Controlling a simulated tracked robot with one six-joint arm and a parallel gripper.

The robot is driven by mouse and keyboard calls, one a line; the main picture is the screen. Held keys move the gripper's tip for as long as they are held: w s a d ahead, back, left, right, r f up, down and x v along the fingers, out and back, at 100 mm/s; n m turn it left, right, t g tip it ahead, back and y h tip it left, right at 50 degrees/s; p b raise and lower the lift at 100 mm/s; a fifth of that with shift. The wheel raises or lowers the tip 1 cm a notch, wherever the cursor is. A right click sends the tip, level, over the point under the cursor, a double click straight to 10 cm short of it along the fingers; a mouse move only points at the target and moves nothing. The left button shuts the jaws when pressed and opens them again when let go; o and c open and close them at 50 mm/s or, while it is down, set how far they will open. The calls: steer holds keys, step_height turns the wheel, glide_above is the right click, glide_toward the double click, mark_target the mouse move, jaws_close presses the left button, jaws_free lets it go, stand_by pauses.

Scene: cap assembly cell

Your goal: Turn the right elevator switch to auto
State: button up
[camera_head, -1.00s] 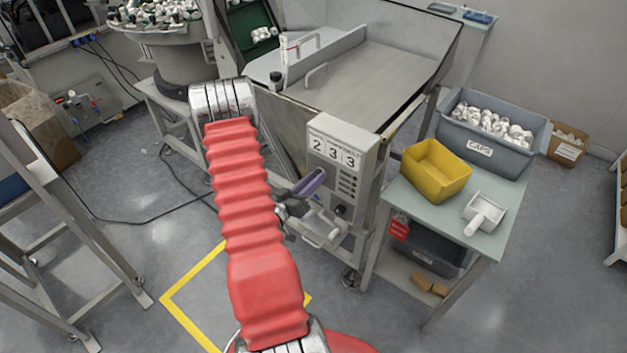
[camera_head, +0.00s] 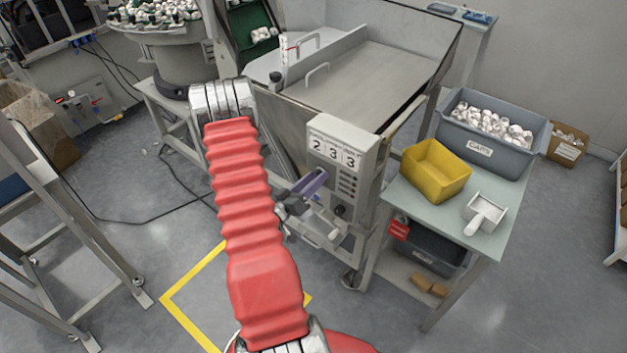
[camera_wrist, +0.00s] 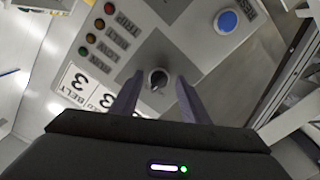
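The control box (camera_head: 340,160) with number plates 2, 3, 3 stands on the front of the hopper machine. In the wrist view, a round dark switch knob (camera_wrist: 158,79) with a pale pointer sits on a grey patch of the panel. My gripper (camera_wrist: 159,84) is open, with one finger to each side of the knob in the picture. No contact is visible, and the gap in depth is hard to judge. In the head view my gripper (camera_head: 315,187) is at the box's left side.
A blue button (camera_wrist: 227,20) and red, amber and green lamps (camera_wrist: 92,38) are on the same panel. A table (camera_head: 480,245) at right holds a yellow bin (camera_head: 436,170), a white scoop (camera_head: 484,215) and a grey caps bin (camera_head: 490,150).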

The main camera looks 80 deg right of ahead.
steer(key=v, duration=1.3)
steer(key=shift+w+a, duration=0.15)
steer(key=shift+a, duration=0.2)
stand_by(0.8)
